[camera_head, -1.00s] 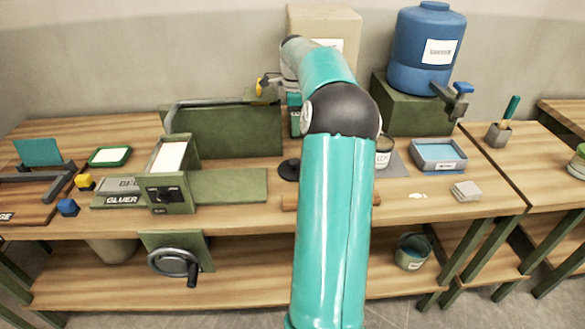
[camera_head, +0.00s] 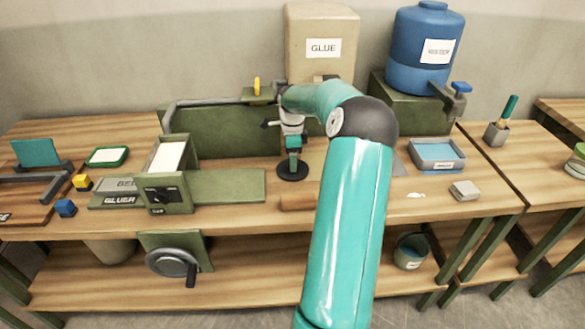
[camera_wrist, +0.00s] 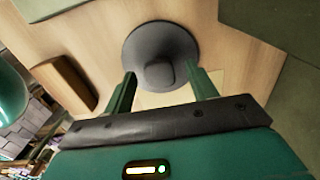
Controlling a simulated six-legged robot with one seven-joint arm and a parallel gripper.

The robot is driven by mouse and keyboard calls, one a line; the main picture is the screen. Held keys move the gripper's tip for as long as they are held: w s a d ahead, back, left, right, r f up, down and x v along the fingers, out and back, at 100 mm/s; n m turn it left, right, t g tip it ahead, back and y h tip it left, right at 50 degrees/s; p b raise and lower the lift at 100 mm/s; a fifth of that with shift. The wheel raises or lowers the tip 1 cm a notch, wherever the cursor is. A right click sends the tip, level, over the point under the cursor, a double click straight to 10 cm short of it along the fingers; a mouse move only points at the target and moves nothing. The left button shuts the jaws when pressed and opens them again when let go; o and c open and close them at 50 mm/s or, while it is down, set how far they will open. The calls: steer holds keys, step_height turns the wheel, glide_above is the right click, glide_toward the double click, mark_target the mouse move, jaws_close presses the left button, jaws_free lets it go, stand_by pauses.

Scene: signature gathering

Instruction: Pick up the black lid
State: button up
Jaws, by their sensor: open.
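The black lid (camera_head: 292,171) lies flat on the wooden workbench, a round disc with a raised knob at its centre. In the wrist view the lid (camera_wrist: 160,42) sits just beyond my gripper (camera_wrist: 160,84), with the knob between the lines of the two green fingers. My gripper (camera_head: 293,158) points down at the lid from directly above in the head view. The fingers are apart, with nothing held between them. Whether the fingers touch the lid or hang just above it, I cannot tell.
A wooden block (camera_wrist: 64,84) lies beside the lid. The green gluer machine (camera_head: 166,195) stands to the left, with its flat green plate (camera_head: 228,185) reaching toward the lid. The glue container (camera_head: 323,72) and blue water tank (camera_head: 424,60) stand behind. A blue tray (camera_head: 437,166) is at right.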

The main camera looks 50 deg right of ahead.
steer(key=c, duration=1)
steer(key=shift+c, duration=0.2)
